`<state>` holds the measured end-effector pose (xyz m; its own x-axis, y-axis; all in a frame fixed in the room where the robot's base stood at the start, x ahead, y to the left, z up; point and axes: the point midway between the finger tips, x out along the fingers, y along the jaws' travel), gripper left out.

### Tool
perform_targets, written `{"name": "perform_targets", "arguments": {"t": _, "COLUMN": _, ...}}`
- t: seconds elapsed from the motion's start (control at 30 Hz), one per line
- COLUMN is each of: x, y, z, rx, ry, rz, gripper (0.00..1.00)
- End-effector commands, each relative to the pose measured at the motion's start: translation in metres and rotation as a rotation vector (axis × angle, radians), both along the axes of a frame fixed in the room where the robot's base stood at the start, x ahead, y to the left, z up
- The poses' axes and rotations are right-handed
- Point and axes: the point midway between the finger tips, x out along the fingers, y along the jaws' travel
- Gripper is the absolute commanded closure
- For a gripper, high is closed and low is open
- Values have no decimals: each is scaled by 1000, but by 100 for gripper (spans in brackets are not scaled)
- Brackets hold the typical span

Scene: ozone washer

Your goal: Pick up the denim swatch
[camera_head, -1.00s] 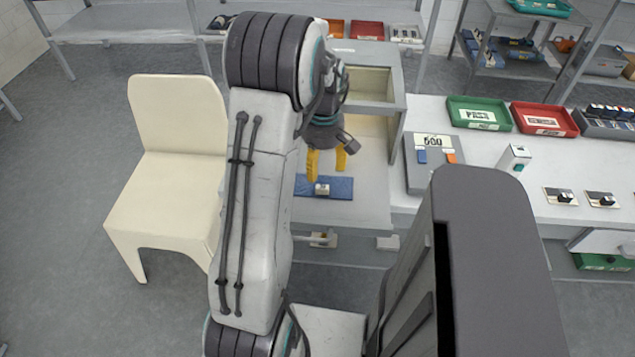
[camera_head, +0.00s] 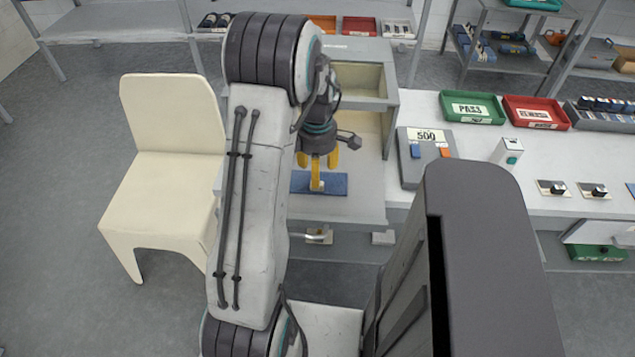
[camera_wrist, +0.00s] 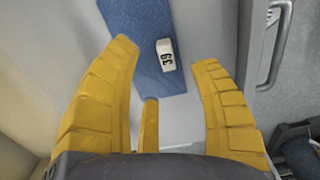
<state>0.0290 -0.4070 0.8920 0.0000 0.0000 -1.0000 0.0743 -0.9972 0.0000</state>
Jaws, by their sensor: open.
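The denim swatch (camera_head: 336,184) is a flat blue rectangle on the pale bench, below my gripper. In the wrist view the swatch (camera_wrist: 138,22) shows woven blue cloth between and beyond the fingertips. A small white tag marked 39 (camera_wrist: 165,55) lies on it, between the two outer fingers. My gripper (camera_head: 318,166) points down over the swatch with its yellow fingers spread and nothing held. I cannot tell the exact gap between fingertips and cloth.
A grey open-fronted cabinet (camera_head: 360,52) stands behind the swatch. A grey device marked 500 (camera_head: 426,150) sits to its right. A cream chair (camera_head: 172,125) stands left of my arm. A metal handle (camera_wrist: 274,45) shows at the wrist view's right.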

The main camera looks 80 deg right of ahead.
Motion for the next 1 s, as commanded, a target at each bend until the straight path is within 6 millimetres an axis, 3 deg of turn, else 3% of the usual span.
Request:
{"name": "perform_targets", "arguments": {"t": 0.33, "x": -1, "y": 3, "z": -39, "rx": 2, "ry": 0, "rz": -1, "gripper": 44}}
{"name": "perform_targets", "arguments": {"t": 0.73, "x": -1, "y": 3, "z": -45, "rx": 0, "ry": 0, "rz": -2, "gripper": 44}}
{"name": "perform_targets", "arguments": {"t": 1.0, "x": -1, "y": 3, "z": -45, "rx": 0, "ry": 0, "rz": -2, "gripper": 68}}
